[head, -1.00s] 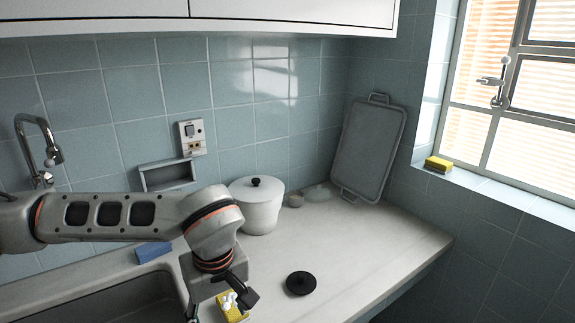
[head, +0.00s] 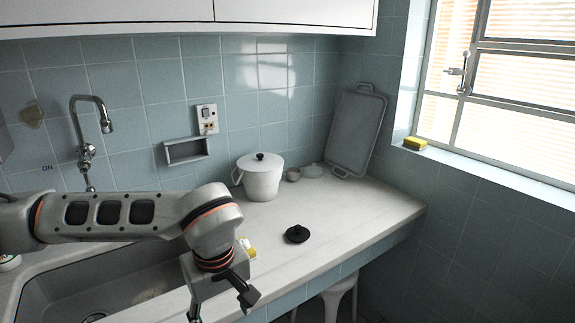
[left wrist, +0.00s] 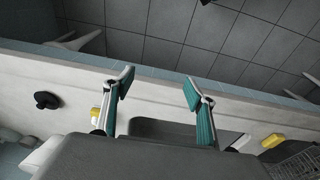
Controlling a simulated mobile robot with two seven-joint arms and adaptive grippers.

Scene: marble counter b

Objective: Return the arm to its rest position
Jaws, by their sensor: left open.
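My left arm comes in from the left in the head view, over the sink. My left gripper (head: 222,300) points down in front of the counter's front edge area and looks empty. In the left wrist view its two teal-padded fingers (left wrist: 158,100) are spread apart with nothing between them. The right gripper is in neither view.
A marble counter (head: 350,215) holds a white pot (head: 262,180), a black lid (head: 297,234) and a yellow item (head: 248,247) partly behind my gripper. The sink (head: 60,280) lies beneath my arm. A grey tray (head: 355,130) leans on the back wall. A stool (head: 340,298) stands below.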

